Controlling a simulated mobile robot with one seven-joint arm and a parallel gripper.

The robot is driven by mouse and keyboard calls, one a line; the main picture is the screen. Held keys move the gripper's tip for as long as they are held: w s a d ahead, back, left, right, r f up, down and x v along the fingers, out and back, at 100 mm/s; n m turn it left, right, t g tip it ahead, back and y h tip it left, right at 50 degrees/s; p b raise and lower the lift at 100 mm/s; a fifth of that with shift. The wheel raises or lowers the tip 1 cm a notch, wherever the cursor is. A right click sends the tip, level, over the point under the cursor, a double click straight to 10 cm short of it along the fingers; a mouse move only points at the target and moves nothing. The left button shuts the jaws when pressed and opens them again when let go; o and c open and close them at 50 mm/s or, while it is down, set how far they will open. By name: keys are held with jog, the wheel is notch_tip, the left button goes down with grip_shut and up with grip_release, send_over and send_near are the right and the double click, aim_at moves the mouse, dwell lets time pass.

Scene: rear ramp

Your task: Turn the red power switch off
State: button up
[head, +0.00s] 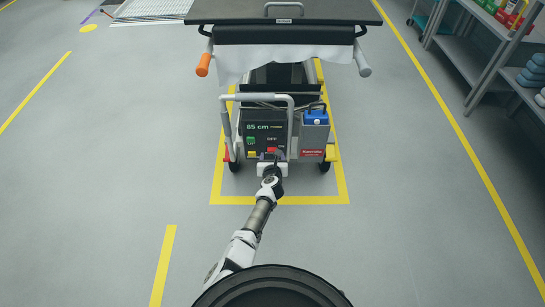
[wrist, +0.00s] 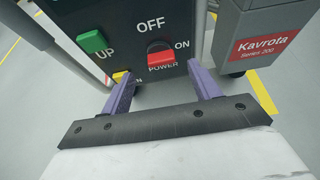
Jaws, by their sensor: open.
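The red power switch (wrist: 161,56) is on a dark control panel (wrist: 138,22), with OFF printed above it, ON to its right and POWER below it. It also shows small in the head view (head: 272,150). Its exact position between ON and OFF is hard to tell. My gripper (wrist: 159,69) is open, its two purple fingers apart, with the switch framed between and just beyond the fingertips. No contact with the switch is visible. In the head view my gripper (head: 269,159) is at the lower part of the panel.
A green UP button (wrist: 93,42) is left of the switch, and a yellow button (wrist: 121,76) is partly hidden by the left finger. A grey box with a red Kavrota label (wrist: 266,46) stands at right. A metal handle frame (head: 256,97) surrounds the panel. Open floor lies around the cart.

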aim_at(273, 149)
jog(key=b+x, duration=0.1)
jog(key=x, duration=0.2)
jog(key=shift+w+f+b, duration=0.1)
jog(key=shift+f+b, duration=0.05)
jog(key=shift+b, duration=0.25)
jog(key=shift+w, duration=0.45)
jog(key=shift+c, duration=0.4)
jog(key=c, duration=0.9)
